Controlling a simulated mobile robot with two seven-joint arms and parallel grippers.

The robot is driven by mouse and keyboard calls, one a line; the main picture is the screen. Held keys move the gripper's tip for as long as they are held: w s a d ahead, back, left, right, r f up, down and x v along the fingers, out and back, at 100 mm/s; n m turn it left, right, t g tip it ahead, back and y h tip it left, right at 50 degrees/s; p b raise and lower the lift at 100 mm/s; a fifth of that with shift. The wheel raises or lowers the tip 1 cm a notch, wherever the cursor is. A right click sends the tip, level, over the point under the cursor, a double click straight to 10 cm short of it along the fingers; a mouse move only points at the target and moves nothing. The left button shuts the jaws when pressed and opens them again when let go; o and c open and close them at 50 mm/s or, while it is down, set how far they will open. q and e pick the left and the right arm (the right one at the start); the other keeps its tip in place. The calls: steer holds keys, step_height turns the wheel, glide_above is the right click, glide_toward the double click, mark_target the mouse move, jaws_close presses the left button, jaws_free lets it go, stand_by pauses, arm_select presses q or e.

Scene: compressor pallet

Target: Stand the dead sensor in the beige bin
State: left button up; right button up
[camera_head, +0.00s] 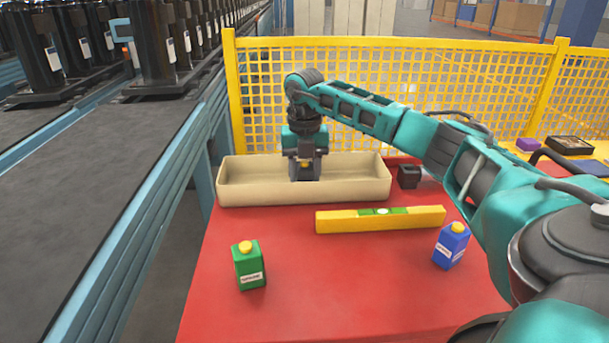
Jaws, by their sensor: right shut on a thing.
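The beige bin (240,193) is a long, low, open trough at the back of the red table. My right gripper (304,172) points down over the middle of the bin, with its fingertips at about the height of the rim or inside it. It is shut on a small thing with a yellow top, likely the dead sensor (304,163). The fingers hide most of this thing, and I cannot tell whether it touches the bin floor. My left gripper is not in view.
On the red table (330,295) stand a green carton (249,268) and a blue carton (450,248), both yellow-capped. A yellow spirit level (340,221) lies before the bin. A small black block (409,176) is at its right. Yellow mesh fence (420,65) stands behind.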

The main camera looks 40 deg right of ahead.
steer(key=shift+f, duration=0.1)
steer(key=o, duration=1.1)
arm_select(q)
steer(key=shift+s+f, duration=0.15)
arm_select(e)
step_height(320, 180, up, 11)
steer(key=shift+r+p, duration=0.1)
steer(key=shift+p, duration=1)
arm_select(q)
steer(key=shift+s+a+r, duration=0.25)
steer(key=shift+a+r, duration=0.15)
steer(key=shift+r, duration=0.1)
arm_select(e)
steer(key=shift+r, duration=0.6)
